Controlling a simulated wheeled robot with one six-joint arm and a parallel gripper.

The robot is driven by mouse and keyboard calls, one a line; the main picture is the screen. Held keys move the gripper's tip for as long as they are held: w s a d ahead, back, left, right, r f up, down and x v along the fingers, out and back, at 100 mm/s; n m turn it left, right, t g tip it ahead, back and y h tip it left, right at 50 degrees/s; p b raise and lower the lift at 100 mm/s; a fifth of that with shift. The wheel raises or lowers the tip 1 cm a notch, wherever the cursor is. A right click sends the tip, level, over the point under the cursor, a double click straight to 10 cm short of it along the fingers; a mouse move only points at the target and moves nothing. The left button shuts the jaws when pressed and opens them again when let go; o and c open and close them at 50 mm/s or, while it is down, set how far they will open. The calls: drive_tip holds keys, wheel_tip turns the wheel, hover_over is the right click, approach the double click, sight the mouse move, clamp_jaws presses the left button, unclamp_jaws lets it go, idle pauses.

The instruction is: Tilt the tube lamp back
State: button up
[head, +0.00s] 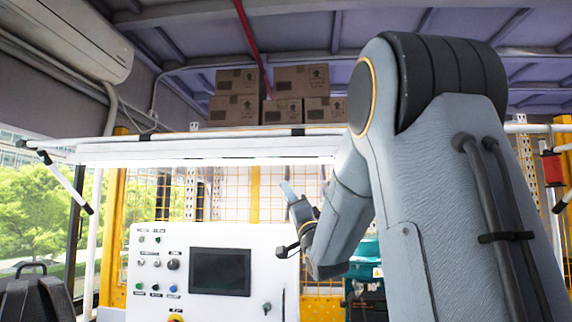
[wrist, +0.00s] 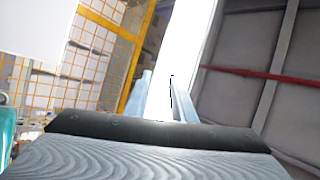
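The tube lamp (head: 215,149) is a long white bar running across the head view above the control panel, with a bright glowing underside. In the wrist view the lamp (wrist: 191,45) is an overexposed white band running from the top edge down behind the fingers. My gripper (head: 288,190) is below the lamp, right of its middle, pointing up, with a visible gap in the head view. In the wrist view the two pale fingers of my gripper (wrist: 160,100) stand apart with nothing held between them. The lamp's right part is hidden behind my arm.
A white control panel (head: 165,245) with a dark screen stands below the lamp. Behind it is a yellow wire grid (head: 235,190). Cardboard boxes (head: 236,110) sit above the lamp. A teal machine (head: 366,262) is partly hidden by my arm.

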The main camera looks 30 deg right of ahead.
sight(286, 156)
drive_tip(key=r+y+p, duration=0.1)
drive_tip(key=r, duration=0.2)
drive_tip(key=w+r+t+p, duration=0.1)
drive_tip(key=r, duration=0.3)
drive_tip(key=w+r+t+y+p, duration=0.1)
drive_tip(key=r+p, duration=0.1)
drive_tip(key=r, duration=0.2)
drive_tip(key=shift+w+d+r+n+y, duration=0.1)
drive_tip(key=shift+d+r+n+y, duration=0.1)
drive_tip(key=shift+n+y, duration=0.15)
clamp_jaws()
drive_tip(key=shift+f, duration=0.1)
idle(0.9)
